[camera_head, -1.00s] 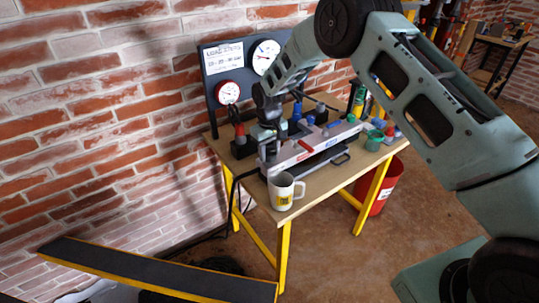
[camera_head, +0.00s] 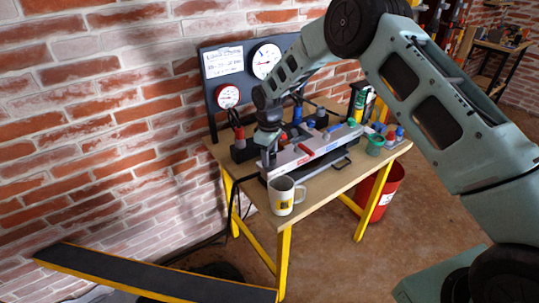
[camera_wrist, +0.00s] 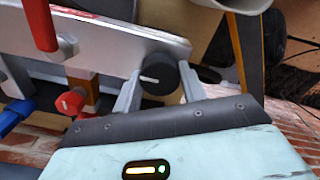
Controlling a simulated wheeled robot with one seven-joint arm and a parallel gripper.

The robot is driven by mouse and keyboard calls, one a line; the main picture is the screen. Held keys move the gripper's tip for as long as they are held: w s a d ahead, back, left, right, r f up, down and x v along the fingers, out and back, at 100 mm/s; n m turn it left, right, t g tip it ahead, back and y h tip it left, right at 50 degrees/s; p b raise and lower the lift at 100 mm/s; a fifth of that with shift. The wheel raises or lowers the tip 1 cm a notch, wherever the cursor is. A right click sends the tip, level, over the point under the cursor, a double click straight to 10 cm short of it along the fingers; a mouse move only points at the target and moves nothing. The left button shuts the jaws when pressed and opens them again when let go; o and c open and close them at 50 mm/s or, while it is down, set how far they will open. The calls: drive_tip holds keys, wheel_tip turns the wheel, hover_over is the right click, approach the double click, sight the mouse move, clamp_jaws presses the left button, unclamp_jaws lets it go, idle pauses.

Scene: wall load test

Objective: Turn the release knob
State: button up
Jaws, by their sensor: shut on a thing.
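The black round knob (camera_wrist: 160,75) with a white mark line sits on the end of the silver bar-shaped fixture (camera_wrist: 120,38) in the wrist view. My gripper (camera_wrist: 161,82) has one finger on each side of the knob and is shut on it. In the head view my gripper (camera_head: 268,158) is at the left end of the fixture (camera_head: 315,148) on the workbench, and hides the knob there.
A white mug (camera_head: 283,197) stands at the bench's front corner, close to my gripper. A red lever (camera_wrist: 41,25) and a red knob (camera_wrist: 71,101) are nearby. Behind stands a gauge panel (camera_head: 232,68). A green cup (camera_head: 375,145) is at the right.

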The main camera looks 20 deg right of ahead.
drive_tip(key=o, duration=1)
drive_tip(key=shift+r, duration=0.15)
wheel_tip(320, 180, up, 17)
drive_tip(key=b, duration=0.2)
drive_tip(key=shift+r+b, duration=0.1)
drive_tip(key=shift+b, duration=0.25)
drive_tip(key=s+a+r, duration=0.1)
drive_tip(key=s+a, duration=0.2)
drive_tip(key=s, duration=0.4)
drive_tip(key=s+a+r+y, duration=0.1)
drive_tip(key=s+a, duration=0.3)
drive_tip(key=s, duration=0.2)
drive_tip(key=s+a+r, duration=0.1)
drive_tip(key=s+a, duration=0.2)
drive_tip(key=s, duration=0.4)
drive_tip(key=shift+m, duration=0.8)
drive_tip(key=s+d+f, duration=0.1)
drive_tip(key=s, duration=0.6)
drive_tip(key=s+d+f, duration=0.1)
drive_tip(key=s, duration=0.7)
drive_tip(key=s+d+f, duration=0.1)
drive_tip(key=s, duration=0.6)
drive_tip(key=shift+s+d, duration=0.25)
drive_tip(key=shift+d, duration=0.15)
